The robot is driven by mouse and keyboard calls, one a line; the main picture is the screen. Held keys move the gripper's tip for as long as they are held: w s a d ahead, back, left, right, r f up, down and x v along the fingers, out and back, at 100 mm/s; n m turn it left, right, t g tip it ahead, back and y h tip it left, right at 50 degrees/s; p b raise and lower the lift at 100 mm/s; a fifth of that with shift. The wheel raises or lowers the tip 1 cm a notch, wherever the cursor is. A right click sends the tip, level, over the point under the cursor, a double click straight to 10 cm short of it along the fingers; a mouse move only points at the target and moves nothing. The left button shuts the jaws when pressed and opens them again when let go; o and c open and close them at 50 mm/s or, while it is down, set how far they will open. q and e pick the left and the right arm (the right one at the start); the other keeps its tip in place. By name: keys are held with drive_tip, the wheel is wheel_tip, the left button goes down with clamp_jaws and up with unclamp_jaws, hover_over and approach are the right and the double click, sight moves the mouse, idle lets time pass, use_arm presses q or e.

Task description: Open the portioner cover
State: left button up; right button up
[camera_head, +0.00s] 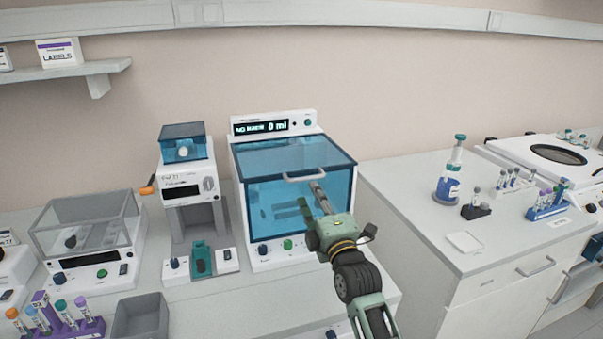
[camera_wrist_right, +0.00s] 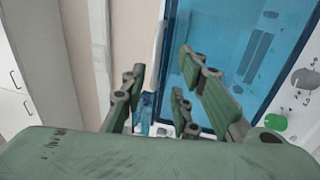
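The portioner (camera_head: 273,128) is a white machine with a lit display reading 0 ml and a blue see-through cover (camera_head: 280,152), which looks closed. A pale handle bar (camera_head: 304,174) runs along the cover's top front edge. My right gripper (camera_head: 319,192) is in front of the cover, with its fingertips close to the right part of the handle. In the right wrist view the green fingers (camera_wrist_right: 165,75) are spread apart, and the handle (camera_wrist_right: 157,50) shows in the gap between them. I cannot tell whether they touch it. My left gripper is not in view.
A smaller device with a blue lid (camera_head: 183,140) stands left of the portioner. A clear-covered instrument (camera_head: 88,225) and a tube rack (camera_head: 68,318) are farther left. A right-hand counter (camera_head: 415,205) holds a bottle (camera_head: 450,180) and racks. A gap separates the two counters.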

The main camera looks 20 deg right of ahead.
sight(307, 179)
drive_tip(key=w, duration=0.2)
drive_tip(key=w+r+p, duration=0.1)
drive_tip(key=w, duration=0.3)
drive_tip(key=shift+w+a+r, duration=0.1)
drive_tip(key=shift+r, duration=0.25)
drive_tip(key=shift+w+r, duration=0.15)
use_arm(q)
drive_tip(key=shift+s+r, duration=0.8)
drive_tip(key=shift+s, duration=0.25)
use_arm(e)
clamp_jaws()
